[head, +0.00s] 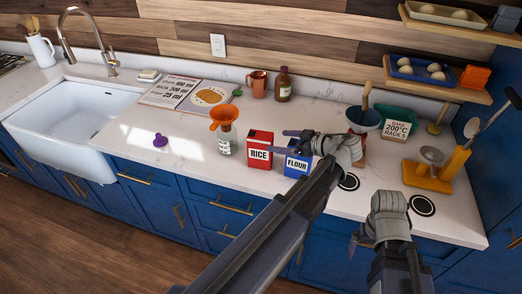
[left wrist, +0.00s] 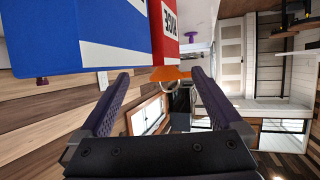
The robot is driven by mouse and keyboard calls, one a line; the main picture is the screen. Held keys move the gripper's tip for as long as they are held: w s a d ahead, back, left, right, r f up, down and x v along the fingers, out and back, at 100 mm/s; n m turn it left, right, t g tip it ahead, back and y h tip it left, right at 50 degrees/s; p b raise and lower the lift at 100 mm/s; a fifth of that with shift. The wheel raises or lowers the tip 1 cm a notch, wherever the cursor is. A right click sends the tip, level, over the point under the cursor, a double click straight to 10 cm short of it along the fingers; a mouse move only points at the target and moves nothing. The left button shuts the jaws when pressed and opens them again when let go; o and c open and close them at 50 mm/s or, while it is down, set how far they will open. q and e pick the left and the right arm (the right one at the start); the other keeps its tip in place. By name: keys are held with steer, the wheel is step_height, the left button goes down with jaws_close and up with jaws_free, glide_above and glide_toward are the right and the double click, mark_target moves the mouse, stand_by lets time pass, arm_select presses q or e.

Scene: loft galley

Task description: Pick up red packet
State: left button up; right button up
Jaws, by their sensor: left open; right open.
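The red packet (head: 259,152), marked RICE, stands upright on the white counter. A blue packet (head: 296,163), marked FLOUR, stands just right of it. My left gripper (head: 287,141) is open, with its fingers pointing left, over or behind the blue packet's top. In the left wrist view, the blue packet (left wrist: 85,30) fills the upper left and the red packet (left wrist: 164,35) shows beyond it. Neither lies between the open fingers (left wrist: 160,75). My right gripper (head: 366,242) hangs low at the counter's front edge, away from both packets; its fingers are partly hidden.
A bottle with an orange funnel (head: 225,118) stands left of the red packet. A purple object (head: 160,140) lies further left, near the sink (head: 75,122). A partly hidden red object (head: 357,142) sits behind my left gripper. A yellow stand (head: 438,172) is at right.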

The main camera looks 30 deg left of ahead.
mark_target(271, 139)
arm_select(q)
steer(key=shift+b+x, duration=0.3)
steer(key=shift+x, duration=0.85)
steer(key=shift+b+x, duration=1.05)
steer(key=shift+x, duration=1.5)
steer(key=shift+w, duration=0.2)
steer(key=shift+d, duration=0.1)
steer(key=shift+c, duration=0.2)
jaws_close()
